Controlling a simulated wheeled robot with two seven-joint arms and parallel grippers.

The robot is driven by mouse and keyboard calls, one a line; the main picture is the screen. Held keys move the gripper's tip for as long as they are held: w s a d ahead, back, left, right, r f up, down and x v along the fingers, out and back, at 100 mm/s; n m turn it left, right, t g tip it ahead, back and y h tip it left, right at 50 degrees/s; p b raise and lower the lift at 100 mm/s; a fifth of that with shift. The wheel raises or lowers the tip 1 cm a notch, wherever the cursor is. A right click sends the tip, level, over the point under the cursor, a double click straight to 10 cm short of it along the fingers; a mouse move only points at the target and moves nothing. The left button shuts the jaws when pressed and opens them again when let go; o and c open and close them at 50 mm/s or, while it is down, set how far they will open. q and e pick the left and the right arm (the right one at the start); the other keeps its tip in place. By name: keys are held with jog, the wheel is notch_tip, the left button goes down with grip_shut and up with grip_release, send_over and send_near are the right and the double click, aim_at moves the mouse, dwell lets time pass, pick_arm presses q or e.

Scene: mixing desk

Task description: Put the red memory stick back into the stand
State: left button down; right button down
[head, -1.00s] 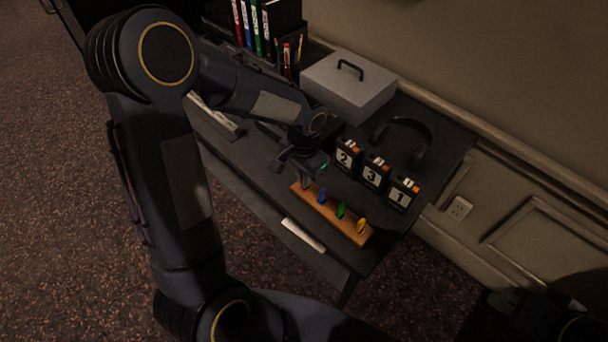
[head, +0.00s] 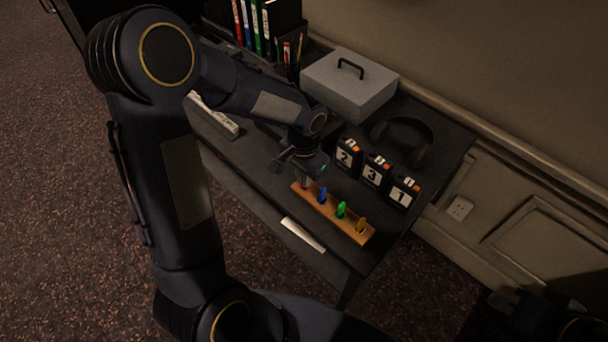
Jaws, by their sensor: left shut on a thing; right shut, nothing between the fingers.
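The stand (head: 327,210) is a long wooden block on the dark desk, near its front edge. A blue stick (head: 322,194), a green stick (head: 341,209) and a yellow stick (head: 361,225) stand upright in it. My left gripper (head: 304,175) is over the stand's far left end, shut on the red memory stick (head: 305,184). Only a small reddish part of that stick shows below the fingers; I cannot tell whether it is in the slot. My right gripper (head: 507,304) is dark and hard to make out at the bottom right, away from the desk, and shut and empty.
Three numbered black blocks (head: 375,171) stand behind the stand, with headphones (head: 405,138) behind them. A grey box with a handle (head: 350,88) and a binder rack (head: 270,25) are farther back. A white strip (head: 303,235) lies in front of the stand.

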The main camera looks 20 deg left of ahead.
pick_arm(q)
jog(key=shift+f, duration=0.25)
jog(key=c, duration=1.5)
grip_release()
notch_tip(320, 180, up, 7)
jog(key=shift+r, duration=0.15)
jog(key=shift+s+r, duration=0.1)
jog(key=shift+r, duration=0.35)
jog(key=s+r+n+t+h+p, duration=0.1)
jog(key=s+r, duration=0.3)
jog(key=s, duration=0.5)
jog(key=s+r+n+t+h, duration=0.2)
jog(key=s+r+n+t, duration=0.2)
jog(key=s, duration=0.5)
jog(key=shift+s+r+n+t+h+p, duration=0.2)
jog(key=shift+n+t+h+p, duration=0.1)
jog(key=shift+h+p, duration=0.1)
